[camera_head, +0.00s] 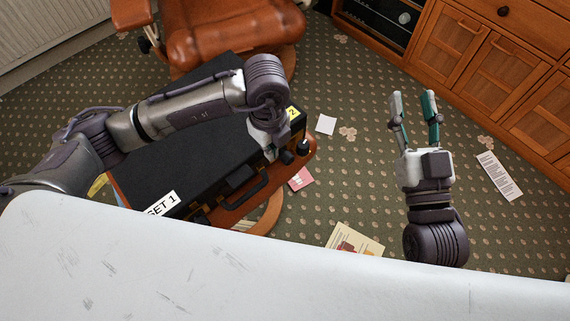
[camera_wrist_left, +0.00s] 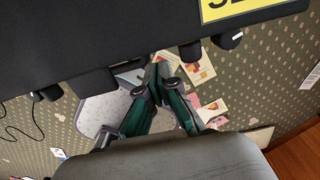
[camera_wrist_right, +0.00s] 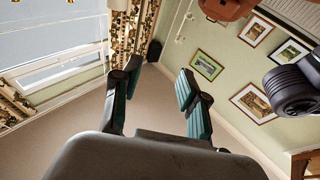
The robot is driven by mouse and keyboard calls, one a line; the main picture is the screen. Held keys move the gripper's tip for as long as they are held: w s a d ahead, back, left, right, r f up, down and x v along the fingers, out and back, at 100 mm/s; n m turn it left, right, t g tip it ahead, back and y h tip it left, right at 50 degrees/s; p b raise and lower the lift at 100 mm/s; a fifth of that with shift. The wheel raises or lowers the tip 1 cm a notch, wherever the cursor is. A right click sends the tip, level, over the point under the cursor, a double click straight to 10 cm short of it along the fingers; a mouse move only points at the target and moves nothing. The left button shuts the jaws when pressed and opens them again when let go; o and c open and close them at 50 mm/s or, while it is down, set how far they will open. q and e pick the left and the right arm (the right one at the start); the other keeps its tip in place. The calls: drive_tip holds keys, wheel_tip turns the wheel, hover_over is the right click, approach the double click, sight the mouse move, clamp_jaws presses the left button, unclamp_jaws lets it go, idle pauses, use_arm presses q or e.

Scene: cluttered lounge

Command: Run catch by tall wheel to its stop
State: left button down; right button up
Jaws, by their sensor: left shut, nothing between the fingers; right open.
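A black hard case (camera_head: 190,135) with a "SET 1" label lies on a brown leather footstool. Two black round wheel-like knobs (camera_head: 303,147) stick out at its right corner; they also show in the left wrist view (camera_wrist_left: 228,39). I cannot tell surely which is taller. My left gripper (camera_head: 271,155) points down at the case's front edge, left of the knobs. Its fingertips (camera_wrist_left: 160,66) are together and empty, close to a small silvery piece on the edge, possibly the catch; contact is unclear. My right gripper (camera_head: 411,95) is open and empty, away from the case.
A black carry handle (camera_head: 244,204) projects from the case's front side. A brown leather chair (camera_head: 225,35) stands behind it, and a wooden cabinet (camera_head: 490,65) at right. Papers (camera_head: 355,240) lie on the patterned carpet. A white surface (camera_head: 250,275) fills the foreground.

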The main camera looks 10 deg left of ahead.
drive_tip(key=shift+w+d+f+g+h+p, duration=0.1)
drive_tip(key=shift+w+f+g+h+p, duration=0.1)
drive_tip(key=shift+f+g, duration=0.65)
drive_tip(key=shift+w+d+f+g+h+p, duration=0.15)
drive_tip(key=shift+f+g, duration=0.3)
drive_tip(key=shift+f, duration=0.65)
drive_tip(key=shift+s, duration=0.15)
